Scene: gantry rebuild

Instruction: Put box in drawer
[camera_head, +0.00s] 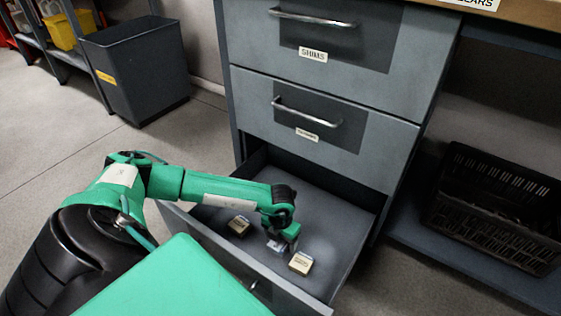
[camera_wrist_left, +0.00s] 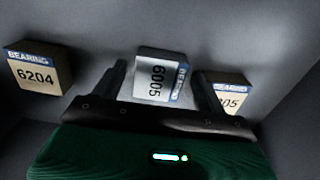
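The bottom drawer (camera_head: 338,252) of the grey cabinet is pulled open. My left arm reaches into it, and my left gripper (camera_head: 281,243) is low over the drawer floor. In the left wrist view the gripper's fingers (camera_wrist_left: 158,72) are spread apart. A small bearing box marked 6005 (camera_wrist_left: 157,82) lies between them, with a visible gap on its left side; it shows pale below the gripper in the head view (camera_head: 274,246). A box marked 6204 (camera_wrist_left: 40,74) sits to the left. Another box ending in 05 (camera_wrist_left: 230,96) sits right, partly hidden by a finger. My right gripper is out of view.
Two closed drawers with metal handles (camera_head: 308,112) are above the open one. The drawer's front panel and side walls surround the arm's reach. A black crate (camera_head: 492,210) is on a low shelf at right. A dark bin (camera_head: 137,72) stands on the floor at left.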

